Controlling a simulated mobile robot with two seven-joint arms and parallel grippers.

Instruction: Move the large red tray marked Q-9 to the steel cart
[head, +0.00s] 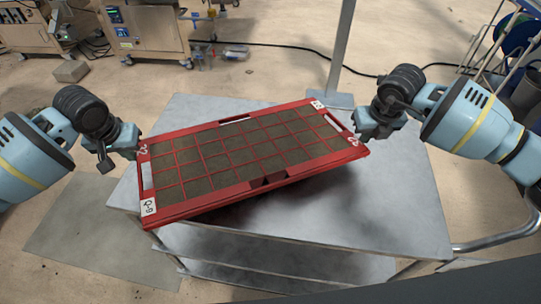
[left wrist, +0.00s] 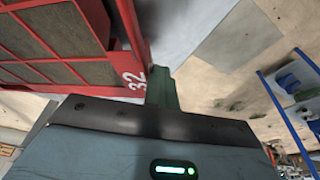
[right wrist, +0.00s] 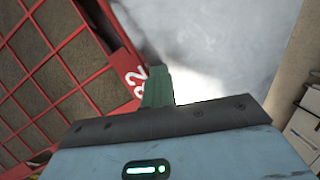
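The large red tray (head: 262,182) is a framed grid of dark soil cells, with a white Q-9 label at its near left corner. It is over the steel cart's top (head: 400,215), seemingly raised, with a dark shadow below. It lies at an angle, its right end farther back. My left gripper (head: 136,148) is at the tray's left end, a green finger against the red rim (left wrist: 110,75) by the number 32. My right gripper (head: 360,124) is at the right end, a green finger at the rim (right wrist: 120,60). Both appear shut on the tray; their other fingers are hidden.
The cart has a lower shelf (head: 270,262) and a tubular handle (head: 500,238) at the right. A grey post (head: 342,45) stands just behind it. A grey floor patch (head: 85,230) lies at the left. Machines (head: 150,30) and a cable are farther back.

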